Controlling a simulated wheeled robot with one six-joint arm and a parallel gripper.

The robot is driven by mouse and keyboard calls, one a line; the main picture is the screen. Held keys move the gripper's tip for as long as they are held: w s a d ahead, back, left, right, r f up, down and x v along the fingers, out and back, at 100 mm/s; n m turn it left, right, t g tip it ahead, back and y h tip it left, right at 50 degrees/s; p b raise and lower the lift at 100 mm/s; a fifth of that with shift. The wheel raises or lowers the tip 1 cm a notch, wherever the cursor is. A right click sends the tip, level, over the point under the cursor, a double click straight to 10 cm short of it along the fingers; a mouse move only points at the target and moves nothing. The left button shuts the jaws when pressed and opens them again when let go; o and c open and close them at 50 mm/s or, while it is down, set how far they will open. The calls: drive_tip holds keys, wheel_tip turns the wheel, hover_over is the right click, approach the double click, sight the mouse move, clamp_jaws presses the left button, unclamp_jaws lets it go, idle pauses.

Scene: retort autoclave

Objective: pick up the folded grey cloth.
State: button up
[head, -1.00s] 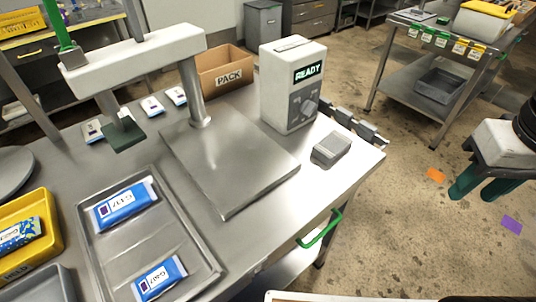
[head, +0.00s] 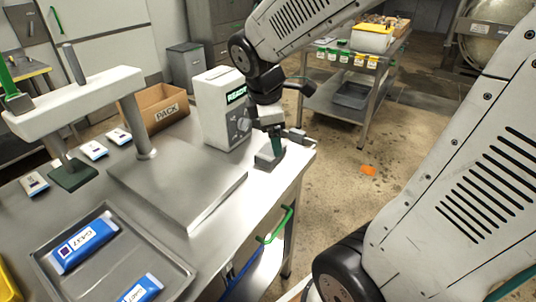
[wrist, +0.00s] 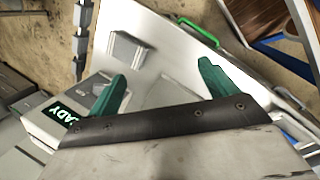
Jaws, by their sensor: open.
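The folded grey cloth (head: 266,160) lies on the steel table near its right edge, beside the white READY box. It also shows in the wrist view (wrist: 129,48), just beyond the tip of the left green finger. My gripper (head: 277,147) is above and close to the cloth, its fingers partly covering it in the head view. In the wrist view my gripper (wrist: 163,70) has its two green fingers spread wide with nothing between them. I cannot tell whether a finger touches the cloth.
The READY box (head: 221,108) stands close to the left of my gripper. A press with a flat steel plate (head: 180,187) is further left. A tray (head: 165,262) with blue pouches lies in front. A green handle (head: 276,226) sticks out at the table's edge.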

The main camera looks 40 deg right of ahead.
sight(271, 150)
drive_tip(key=w+d+f+n, duration=0.2)
drive_tip(key=w+n, duration=0.1)
drive_tip(key=w+d+f+n, duration=0.1)
drive_tip(key=w+f+n, duration=0.2)
drive_tip(key=w+d+f+n+h, duration=0.1)
drive_tip(key=w+d+f+n, duration=0.1)
drive_tip(key=w+f+n, duration=0.1)
drive_tip(key=shift+w+d+f+n, duration=0.1)
drive_tip(key=shift+w+d+n, duration=0.25)
drive_tip(key=shift+w+n, duration=0.15)
drive_tip(key=shift+n, duration=0.3)
drive_tip(key=x, duration=0.8)
drive_tip(key=shift+w+a+f, duration=0.1)
drive_tip(key=shift+w, duration=0.2)
drive_tip(key=c, duration=1.1)
